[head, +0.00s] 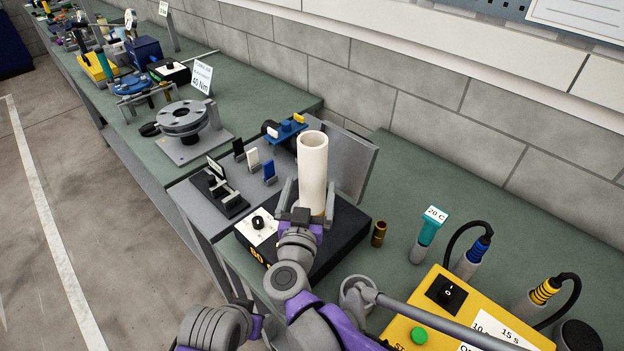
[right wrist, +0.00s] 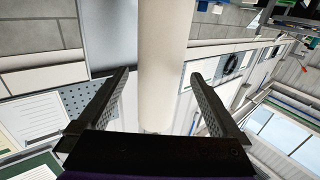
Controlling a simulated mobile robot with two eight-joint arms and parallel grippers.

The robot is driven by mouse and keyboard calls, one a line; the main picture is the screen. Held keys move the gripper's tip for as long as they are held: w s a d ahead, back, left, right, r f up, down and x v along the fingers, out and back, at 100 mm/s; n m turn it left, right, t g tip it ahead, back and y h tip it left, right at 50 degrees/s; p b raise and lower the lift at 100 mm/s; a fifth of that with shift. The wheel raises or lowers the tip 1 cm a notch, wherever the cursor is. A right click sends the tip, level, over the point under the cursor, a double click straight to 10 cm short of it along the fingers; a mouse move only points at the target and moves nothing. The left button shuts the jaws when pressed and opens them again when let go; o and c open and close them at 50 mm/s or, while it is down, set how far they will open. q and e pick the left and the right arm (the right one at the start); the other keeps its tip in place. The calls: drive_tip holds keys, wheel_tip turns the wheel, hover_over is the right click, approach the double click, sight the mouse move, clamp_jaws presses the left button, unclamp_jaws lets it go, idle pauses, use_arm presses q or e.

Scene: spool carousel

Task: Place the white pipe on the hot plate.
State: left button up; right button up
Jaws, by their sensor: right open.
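The white pipe (head: 312,165) stands upright over the hot plate (head: 345,236), a black box with a knob on a white panel. My right gripper (head: 308,190) is at the pipe's lower part, one finger on each side. In the right wrist view the pipe (right wrist: 162,60) runs between the fingers of my right gripper (right wrist: 160,88). The fingers are open, with a gap on both sides of the pipe. The pipe's foot is hidden behind the gripper, so its contact with the plate does not show clearly. My left gripper is not in view.
A metal panel (head: 362,165) stands behind the hot plate. A small brass cylinder (head: 379,234) and a yellow control box (head: 460,312) are to the right. A rack (head: 218,190) with small coloured blocks is to the left. A round carousel (head: 182,120) stands beyond.

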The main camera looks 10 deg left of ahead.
drive_tip(key=s, duration=0.7)
drive_tip(key=shift+s+d+b, duration=0.15)
drive_tip(key=shift+s+b, duration=0.1)
drive_tip(key=shift+b, duration=0.2)
